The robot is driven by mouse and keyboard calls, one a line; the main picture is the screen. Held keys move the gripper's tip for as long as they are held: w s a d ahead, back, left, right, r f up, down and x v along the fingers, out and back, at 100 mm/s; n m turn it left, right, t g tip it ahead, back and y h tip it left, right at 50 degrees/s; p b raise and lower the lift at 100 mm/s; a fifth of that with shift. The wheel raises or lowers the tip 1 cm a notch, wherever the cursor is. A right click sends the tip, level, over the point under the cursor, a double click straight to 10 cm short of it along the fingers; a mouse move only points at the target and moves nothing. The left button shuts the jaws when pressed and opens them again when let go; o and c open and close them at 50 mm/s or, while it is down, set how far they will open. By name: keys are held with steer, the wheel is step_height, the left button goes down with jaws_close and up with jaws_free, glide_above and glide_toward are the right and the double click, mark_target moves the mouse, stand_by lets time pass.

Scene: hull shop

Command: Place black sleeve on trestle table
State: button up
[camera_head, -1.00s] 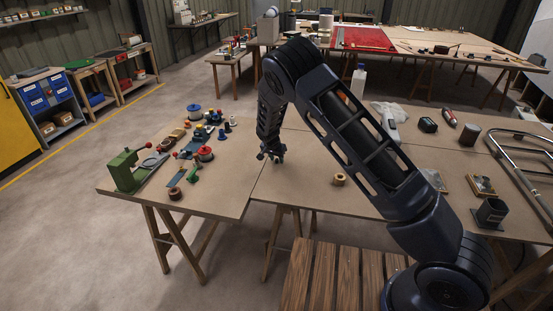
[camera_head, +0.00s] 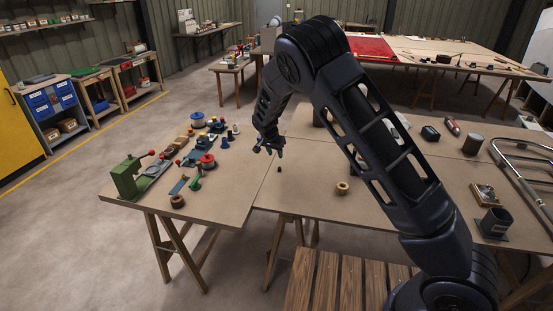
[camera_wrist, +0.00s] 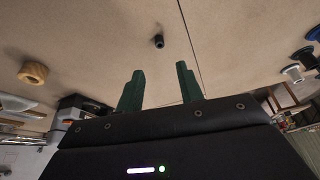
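The small black sleeve (camera_head: 279,169) stands on the bare trestle table top (camera_head: 310,190), close to the seam with the adjoining left-hand table. In the wrist view the sleeve (camera_wrist: 158,41) shows on the tan board just left of the seam, beyond the fingertips and clear of them. My gripper (camera_head: 270,149) is above the table, a little above and left of the sleeve in the head view. In the wrist view its two green fingers (camera_wrist: 160,72) are spread apart with nothing between them.
A wooden ring (camera_head: 342,188) lies to the right of the sleeve. The left table holds a green press (camera_head: 126,178), a red spool (camera_head: 207,161) and several small parts. A dark cup (camera_head: 495,222) stands at right. The board around the sleeve is bare.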

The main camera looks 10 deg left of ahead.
steer(key=shift+s+r, duration=0.2)
steer(key=shift+r, duration=0.2)
steer(key=s+d+r+y, duration=0.1)
steer(key=s+d+r, duration=0.1)
steer(key=d+r, duration=0.75)
steer(key=s+d+r+g, duration=0.1)
steer(key=d+r, duration=0.5)
steer(key=d, duration=0.7)
steer(key=s+d+r+y, duration=0.1)
steer(key=s+d+r, duration=0.1)
steer(key=d+r, duration=0.75)
steer(key=s+d+r+n, duration=0.1)
steer(key=s+d+r, duration=0.2)
steer(key=s+d, duration=0.6)
steer(key=s+d+r+n, duration=0.1)
steer(key=s+d+r, duration=0.2)
steer(key=s+d, duration=0.6)
steer(key=s+d+f+t+h, duration=0.1)
steer(key=s+d, duration=0.2)
steer(key=s, duration=0.6)
steer(key=shift+s+d+f+n, duration=0.25)
steer(key=shift+d+n, duration=0.05)
